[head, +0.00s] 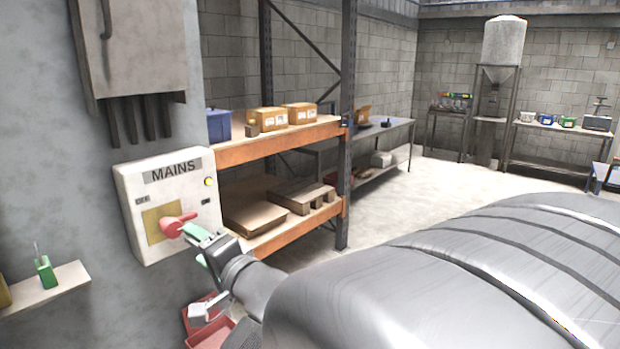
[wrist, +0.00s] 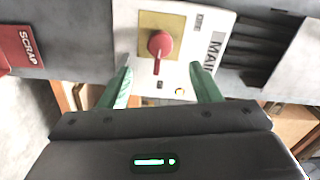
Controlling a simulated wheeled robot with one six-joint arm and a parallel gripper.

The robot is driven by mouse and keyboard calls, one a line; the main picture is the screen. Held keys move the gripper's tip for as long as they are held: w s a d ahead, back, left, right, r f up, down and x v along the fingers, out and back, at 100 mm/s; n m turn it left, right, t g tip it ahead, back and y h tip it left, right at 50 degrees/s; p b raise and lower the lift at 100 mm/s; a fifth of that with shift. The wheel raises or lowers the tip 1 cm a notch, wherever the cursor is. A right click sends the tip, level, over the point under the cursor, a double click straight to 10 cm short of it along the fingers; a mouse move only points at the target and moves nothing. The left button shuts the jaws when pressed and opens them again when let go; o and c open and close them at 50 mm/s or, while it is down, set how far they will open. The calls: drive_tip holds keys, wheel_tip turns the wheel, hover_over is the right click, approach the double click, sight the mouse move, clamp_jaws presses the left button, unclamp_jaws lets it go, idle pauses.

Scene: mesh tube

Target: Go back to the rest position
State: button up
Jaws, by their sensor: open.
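My gripper (head: 197,239) is open in front of the white MAINS switch box (head: 202,165) on the grey wall. In the wrist view, its two green fingers (wrist: 160,82) stand apart with the red rotary switch handle (wrist: 160,44) seen beyond and between them. The handle also shows in the head view (head: 172,226), close to the fingertips. It sits on a yellow plate (wrist: 173,22). I cannot tell whether a finger touches it. A yellow lamp (head: 210,182) is at the box's right side. My arm fills the lower right of the head view.
An orange-edged shelf rack (head: 282,141) with boxes stands right of the switch box. Red bins (head: 208,335) are below the gripper, and one in the wrist view is marked SCRAP (wrist: 22,45). A small ledge (head: 45,288) juts out at lower left. Open floor (head: 455,190) lies beyond.

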sight(176, 229)
drive_tip(key=x, duration=1)
drive_tip(key=shift+w+a+p, duration=0.15)
drive_tip(key=shift+a+p, duration=0.05)
drive_tip(key=shift+p, duration=0.2)
drive_tip(key=shift+w+f+n, duration=0.1)
drive_tip(key=shift+n, duration=0.3)
drive_tip(key=shift+d+n+b, duration=0.1)
drive_tip(key=shift+n+b, duration=0.2)
drive_tip(key=shift+n, duration=4.3)
